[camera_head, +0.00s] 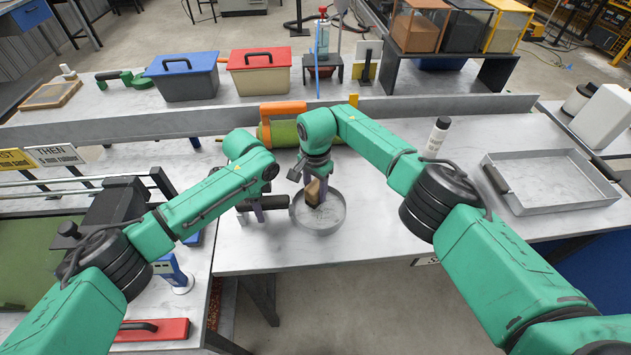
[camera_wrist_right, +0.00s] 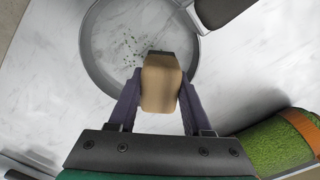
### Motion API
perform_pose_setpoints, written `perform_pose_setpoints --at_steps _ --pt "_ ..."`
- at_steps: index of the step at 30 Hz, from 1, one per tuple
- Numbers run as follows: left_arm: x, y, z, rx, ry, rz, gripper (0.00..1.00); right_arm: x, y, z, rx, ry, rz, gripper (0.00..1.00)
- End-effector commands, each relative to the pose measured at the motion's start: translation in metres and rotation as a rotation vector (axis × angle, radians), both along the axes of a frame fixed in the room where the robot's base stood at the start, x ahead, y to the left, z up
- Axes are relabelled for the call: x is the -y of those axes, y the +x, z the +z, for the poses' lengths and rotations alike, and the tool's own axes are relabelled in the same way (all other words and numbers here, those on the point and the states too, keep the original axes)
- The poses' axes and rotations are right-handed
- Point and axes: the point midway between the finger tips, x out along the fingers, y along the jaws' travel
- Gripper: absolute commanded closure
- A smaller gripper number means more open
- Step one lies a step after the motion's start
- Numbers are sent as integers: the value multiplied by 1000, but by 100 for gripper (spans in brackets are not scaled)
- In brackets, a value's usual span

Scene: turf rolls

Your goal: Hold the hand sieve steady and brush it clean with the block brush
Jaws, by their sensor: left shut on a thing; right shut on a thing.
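The hand sieve (camera_head: 334,221) is a round, shallow metal ring lying flat near the table's front edge. Its dark handle (camera_head: 274,202) points left, and my left gripper (camera_head: 257,208) is shut on it. The block brush (camera_head: 314,193) is a tan wooden block. My right gripper (camera_head: 312,186) is shut on it and holds it over the sieve. In the right wrist view the brush (camera_wrist_right: 161,80) covers part of the sieve's right side, and dark specks (camera_wrist_right: 133,48) show inside the ring. The bristles are mostly hidden, so I cannot tell whether they touch the mesh.
A green turf roll with an orange band (camera_head: 283,108) lies behind the grippers. A white bottle with a dark cap (camera_head: 437,136) and a grey metal tray (camera_head: 553,182) stand to the right. Blue (camera_head: 184,78) and red (camera_head: 260,74) lidded boxes stand at the back. Table right of the sieve is clear.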

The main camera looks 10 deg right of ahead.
Motion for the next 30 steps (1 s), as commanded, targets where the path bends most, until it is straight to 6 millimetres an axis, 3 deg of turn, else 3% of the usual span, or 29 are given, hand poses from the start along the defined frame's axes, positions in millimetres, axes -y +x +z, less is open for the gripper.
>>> perform_pose_setpoints --at_steps 22,30 --pt "0 0 -1 0 0 0 100 1 -70 -1 -4 -2 0 100" --pt "0 0 -1 0 0 -1 100 0 -42 -1 -1 -3 -2 100"
